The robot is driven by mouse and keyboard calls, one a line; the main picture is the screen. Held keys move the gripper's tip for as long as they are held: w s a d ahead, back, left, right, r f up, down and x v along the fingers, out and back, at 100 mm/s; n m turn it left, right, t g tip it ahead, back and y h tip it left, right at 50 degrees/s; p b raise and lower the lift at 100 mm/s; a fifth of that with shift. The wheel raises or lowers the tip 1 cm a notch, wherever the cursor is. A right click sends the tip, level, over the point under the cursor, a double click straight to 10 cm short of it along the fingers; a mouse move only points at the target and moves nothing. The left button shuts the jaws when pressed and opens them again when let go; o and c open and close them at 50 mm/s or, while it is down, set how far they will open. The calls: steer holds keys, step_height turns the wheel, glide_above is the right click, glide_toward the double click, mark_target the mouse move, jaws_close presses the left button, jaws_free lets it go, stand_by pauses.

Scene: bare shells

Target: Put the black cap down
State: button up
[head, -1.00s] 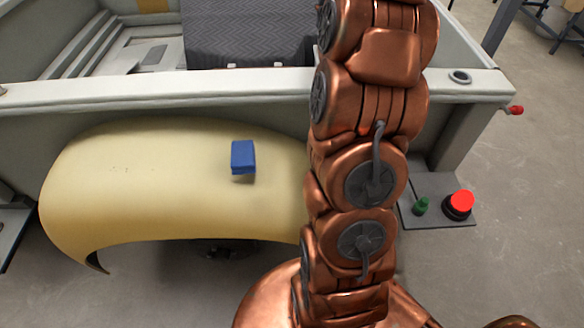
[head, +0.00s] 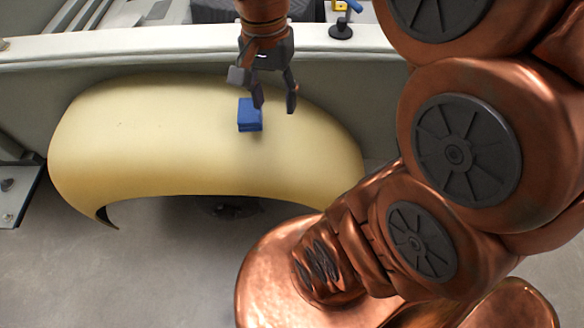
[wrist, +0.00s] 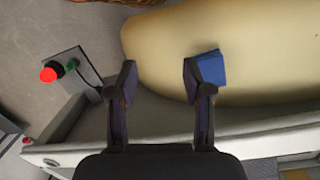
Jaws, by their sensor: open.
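My gripper (head: 275,104) is open, with its fingers pointing down above the yellow curved panel, close to the right of a blue block. It also shows open in the wrist view (wrist: 159,82), with nothing between the fingers. No black cap can be made out in the grip. A small black round piece (head: 341,31) sits on the pale rim to the right of my gripper; I cannot tell whether it is the cap.
The blue block (head: 250,114) rests on the yellow panel (head: 150,140), also seen near the right finger in the wrist view (wrist: 211,68). The pale rim (head: 150,46) runs behind. A red button (wrist: 49,74) and green piece stand on a grey plate at left.

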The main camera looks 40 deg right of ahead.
steer(key=s+a+f+n, duration=0.4)
steer(key=s+f+n, duration=0.3)
steer(key=s+n, duration=0.3)
steer(key=shift+s+a+f+n+g, duration=0.3)
steer(key=shift+s+a+f, duration=0.1)
steer(key=shift+s, duration=0.4)
steer(key=shift+c, duration=0.3)
steer(key=shift+c, duration=0.5)
steer(key=shift+a, duration=0.15)
